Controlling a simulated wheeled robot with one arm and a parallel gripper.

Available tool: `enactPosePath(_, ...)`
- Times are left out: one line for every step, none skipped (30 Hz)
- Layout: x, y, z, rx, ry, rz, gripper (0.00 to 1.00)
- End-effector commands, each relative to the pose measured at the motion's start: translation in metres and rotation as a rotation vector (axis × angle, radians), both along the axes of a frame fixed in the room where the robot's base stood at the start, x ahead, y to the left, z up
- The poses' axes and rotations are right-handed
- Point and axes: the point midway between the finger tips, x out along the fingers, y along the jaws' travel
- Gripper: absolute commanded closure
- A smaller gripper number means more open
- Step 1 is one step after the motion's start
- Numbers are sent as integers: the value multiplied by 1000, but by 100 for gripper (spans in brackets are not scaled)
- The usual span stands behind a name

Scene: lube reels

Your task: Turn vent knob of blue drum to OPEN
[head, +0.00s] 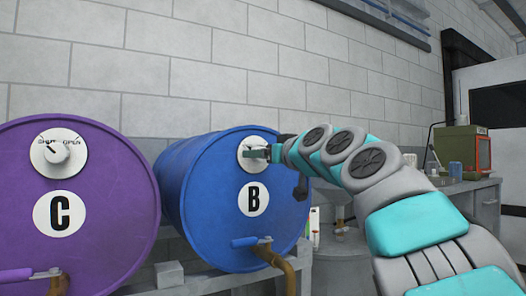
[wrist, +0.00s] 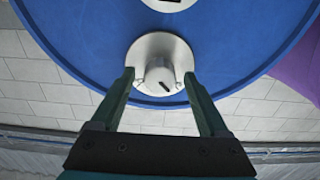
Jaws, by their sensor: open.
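The blue drum (head: 215,200), labelled B, lies on its side with its round end facing me in the head view. Its vent knob sits on a pale round plate (head: 246,154) near the top of that end. My gripper (head: 262,153) is at the plate and hides much of the knob there. In the wrist view the blue drum (wrist: 230,45) fills the top, and the vent knob (wrist: 160,80) with a dark pointer mark lies between the fingertips. My gripper (wrist: 158,85) is open, one finger on each side of the knob. I cannot read the plate's words or tell whether the fingers touch.
A purple drum (head: 110,220), labelled C, lies to the left with its own knob (head: 57,151) and SHUT and OPEN marks. A tap (head: 268,250) sticks out low on the blue drum. A bench (head: 470,186) with a green machine (head: 460,148) stands at right.

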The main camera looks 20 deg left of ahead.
Motion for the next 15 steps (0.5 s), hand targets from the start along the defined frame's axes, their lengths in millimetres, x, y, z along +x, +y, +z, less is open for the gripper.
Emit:
enactPosePath(1, 1, 0, 0, 0, 0, 22)
enactPosePath(1, 1, 0, 0, 0, 0, 22)
enactPosePath(1, 1, 0, 0, 0, 0, 22)
enactPosePath(2, 1, -1, 0, 0, 0, 22)
enactPosePath(1, 1, -1, -1, 1, 0, 22)
enactPosePath(1, 1, -1, 0, 1, 0, 22)
enactPosePath(1, 1, -1, 0, 1, 0, 22)
enactPosePath(1, 1, -1, 0, 1, 0, 22)
enactPosePath(1, 1, -1, 0, 1, 0, 24)
enactPosePath(1, 1, -1, 0, 1, 0, 27)
enactPosePath(1, 1, -1, 0, 1, 0, 31)
enactPosePath(1, 1, -1, 0, 1, 0, 35)
enactPosePath(1, 1, -1, 0, 1, 0, 39)
enactPosePath(1, 1, -1, 0, 1, 0, 42)
enactPosePath(1, 1, -1, 0, 1, 0, 46)
